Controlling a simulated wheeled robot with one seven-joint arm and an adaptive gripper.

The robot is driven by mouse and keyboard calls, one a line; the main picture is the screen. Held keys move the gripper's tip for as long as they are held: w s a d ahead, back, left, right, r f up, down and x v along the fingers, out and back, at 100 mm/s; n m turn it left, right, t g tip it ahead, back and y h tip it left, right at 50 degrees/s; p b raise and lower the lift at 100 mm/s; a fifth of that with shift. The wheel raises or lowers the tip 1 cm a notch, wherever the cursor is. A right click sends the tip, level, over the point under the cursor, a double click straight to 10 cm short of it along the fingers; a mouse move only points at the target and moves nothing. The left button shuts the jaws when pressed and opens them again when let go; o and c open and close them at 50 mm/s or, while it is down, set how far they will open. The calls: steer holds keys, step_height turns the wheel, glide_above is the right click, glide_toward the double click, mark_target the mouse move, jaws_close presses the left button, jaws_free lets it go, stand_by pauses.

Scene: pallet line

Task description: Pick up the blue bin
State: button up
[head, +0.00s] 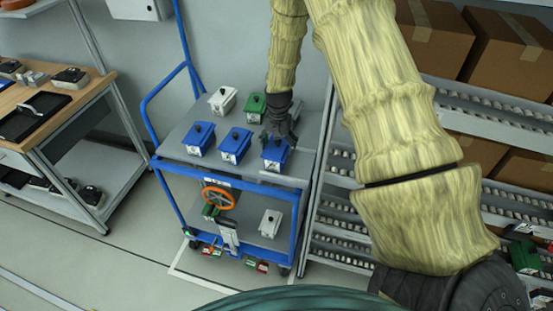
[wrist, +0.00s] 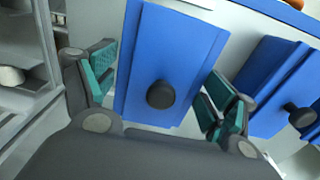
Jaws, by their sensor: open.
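Three blue bins with black knobs stand along the front of the cart's top shelf. My gripper (head: 281,122) is over the rightmost blue bin (head: 275,155) and hides part of its back. In the wrist view this blue bin (wrist: 178,55) lies between the two green-padded fingers of my gripper (wrist: 160,95). The fingers are apart, one on each side, with a gap visible at the left; contact on the right cannot be told. The middle blue bin (head: 235,146) and the left blue bin (head: 199,140) stand to its left. A neighbouring blue bin (wrist: 270,85) is close to the right finger.
A white bin (head: 222,101) and a green bin (head: 255,106) stand behind on the blue-framed cart (head: 170,165). An orange handwheel (head: 218,198) and another white bin (head: 270,223) are on the lower shelf. A roller rack (head: 345,215) stands close right; a workbench (head: 75,112) is left.

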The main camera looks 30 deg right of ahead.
step_height(320, 180, down, 3)
steer(key=shift+w+d+f+b, duration=0.1)
steer(key=shift+w+b, duration=0.05)
steer(key=shift+b, duration=0.45)
steer(key=shift+w+f, duration=0.15)
steer(key=shift+f, duration=0.1)
steer(key=shift+s+r, duration=0.2)
steer(key=c, duration=1)
steer(key=shift+w+r, duration=0.1)
steer(key=shift+r+b, duration=0.45)
steer(key=shift+r, duration=0.1)
steer(key=shift+r+b, duration=1.3)
steer(key=shift+r, duration=3)
